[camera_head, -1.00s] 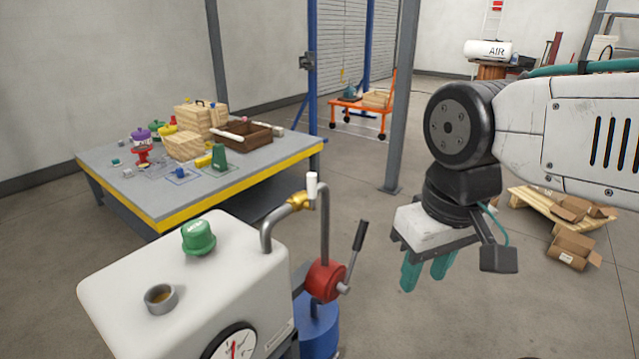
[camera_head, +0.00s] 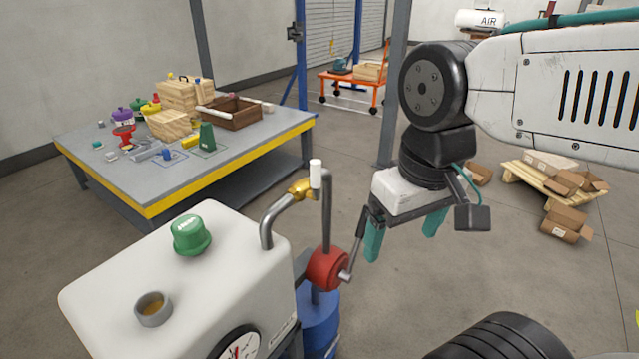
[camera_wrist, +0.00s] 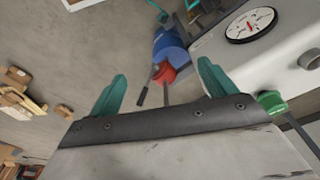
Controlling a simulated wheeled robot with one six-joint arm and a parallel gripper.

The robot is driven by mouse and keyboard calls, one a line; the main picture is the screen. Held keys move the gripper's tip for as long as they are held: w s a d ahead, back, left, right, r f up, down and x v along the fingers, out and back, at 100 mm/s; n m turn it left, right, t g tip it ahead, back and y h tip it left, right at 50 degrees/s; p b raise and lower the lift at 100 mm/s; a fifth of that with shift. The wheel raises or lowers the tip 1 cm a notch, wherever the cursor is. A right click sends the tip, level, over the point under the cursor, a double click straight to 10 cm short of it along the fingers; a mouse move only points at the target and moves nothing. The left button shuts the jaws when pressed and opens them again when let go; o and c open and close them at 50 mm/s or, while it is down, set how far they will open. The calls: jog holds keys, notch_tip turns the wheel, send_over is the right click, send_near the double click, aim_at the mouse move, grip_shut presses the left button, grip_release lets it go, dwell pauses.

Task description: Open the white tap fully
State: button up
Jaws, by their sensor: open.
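The white tap handle (camera_head: 316,174) stands upright on a brass valve body (camera_head: 301,188), where the grey pipe bends above the white tank (camera_head: 170,275). My gripper (camera_head: 402,245) is open and empty, to the right of the tap and lower in the head view, its teal fingers pointing down. The fingers also show spread apart in the wrist view (camera_wrist: 160,90). The white tap cannot be made out in the wrist view.
A red pump (camera_head: 328,268) with a black lever (camera_head: 361,228) is close to my gripper's left finger. A green cap (camera_head: 191,235), an open filler neck (camera_head: 153,308) and a dial gauge (camera_head: 240,345) are on the tank. A cluttered table (camera_head: 110,175) stands behind.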

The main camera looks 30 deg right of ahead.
jog(key=shift+d+f, duration=0.1)
jog(key=shift+d, duration=0.05)
jog(key=c, duration=1)
jog(key=shift+w+d+f+g, duration=0.2)
jog(key=shift+w+f+g, duration=0.05)
jog(key=shift+w+g, duration=0.05)
jog(key=c, duration=0.5)
jog(key=shift+m+g+y, duration=0.4)
jog(key=shift+m+g, duration=0.2)
jog(key=shift+g, duration=0.1)
jog(key=w+r, duration=0.1)
jog(key=w, duration=0.1)
jog(key=w+d, duration=0.1)
jog(key=w, duration=0.2)
jog(key=w+d+r, duration=0.1)
jog(key=w, duration=0.2)
jog(key=shift+d+r, duration=0.15)
jog(key=shift+r, duration=0.2)
grip_shut()
jog(key=w+d+r+n+y, duration=0.1)
jog(key=w+r, duration=0.3)
jog(key=w, duration=0.4)
jog(key=w+d+r+n+y, duration=0.2)
jog(key=w+d+r+n, duration=0.1)
jog(key=w, duration=0.4)
jog(key=shift+w+r+n+g, duration=0.4)
jog(key=shift+r+n, duration=0.1)
jog(key=shift+r, duration=0.05)
